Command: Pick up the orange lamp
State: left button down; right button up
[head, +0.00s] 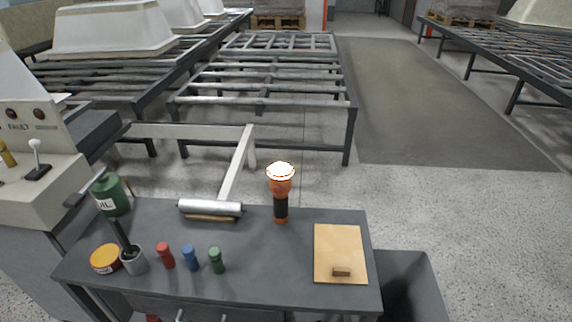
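The orange lamp (281,187) stands upright near the back edge of the grey workbench (277,257). It has a bright, lit top, an orange head and a dark grip with an orange band below. Nothing touches it that I can see. Neither of my grippers shows in the head view.
Left of the lamp lie a silver roller (210,208), a green oil can (112,195), an orange tin (105,258), a grey cup (133,262) and red, blue and green small bottles (190,258). A tan board (340,250) lies to the right. A dark bin (411,287) stands beside the bench.

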aim_at(280, 173)
jog(key=k+j+z, duration=0.1)
jog(key=j+z, duration=0.25)
jog(key=k+j+z, duration=0.15)
jog(key=z, duration=0.2)
jog(key=k+j+z, duration=0.15)
jog(key=z, duration=0.2)
